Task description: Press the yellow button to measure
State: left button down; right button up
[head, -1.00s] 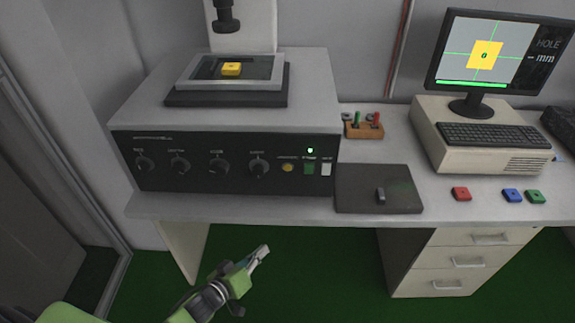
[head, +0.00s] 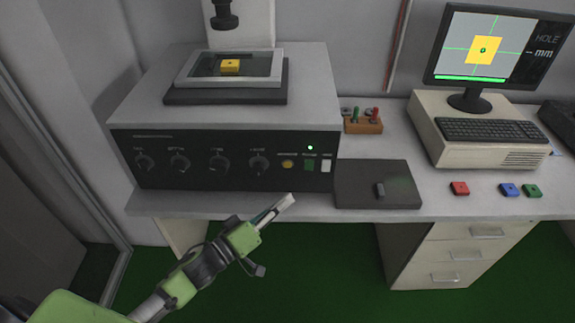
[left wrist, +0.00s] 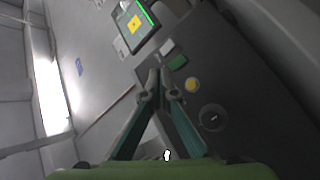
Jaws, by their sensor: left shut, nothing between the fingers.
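The round yellow button (head: 288,164) is on the dark front panel of the measuring machine (head: 230,115), between the rightmost knob and a green button (head: 309,165). In the left wrist view the yellow button (left wrist: 193,85) is right of the fingertips. My left gripper (head: 290,199) is shut and empty, in front of the table edge and below the yellow button in the head view. It is apart from the button. In the left wrist view its fingers (left wrist: 157,72) meet at their tips. My right gripper is not in view.
A white button (head: 326,163) is beside the green one. A yellow block (head: 230,67) lies on the machine's stage. The monitor (head: 497,48) shows a yellow square and "- mm". A dark plate (head: 377,192) and red, blue and green blocks lie on the table to the right.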

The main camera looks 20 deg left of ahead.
aim_at(288, 165)
pick_arm(q)
jog(key=shift+w, duration=0.1)
jog(key=shift+w+a+b, duration=0.4)
jog(key=shift+w+b, duration=0.1)
jog(key=shift+w, duration=0.9)
jog(key=shift+w+a+b, duration=0.4)
jog(key=shift+w+b, duration=0.1)
jog(key=shift+w, duration=0.85)
jog(key=shift+w+a+b, duration=0.4)
jog(key=shift+w+b, duration=0.1)
jog(key=shift+w, duration=0.9)
jog(key=shift+w, duration=0.1)
jog(key=shift+w+a, duration=0.1)
jog(key=shift+w, duration=0.2)
jog(key=shift+w+a, duration=0.15)
jog(key=shift+w, duration=0.2)
jog(key=shift+s, duration=0.1)
jog(key=shift+s+d+p, duration=0.25)
jog(key=shift+s+p, duration=0.45)
jog(key=shift+s, duration=0.1)
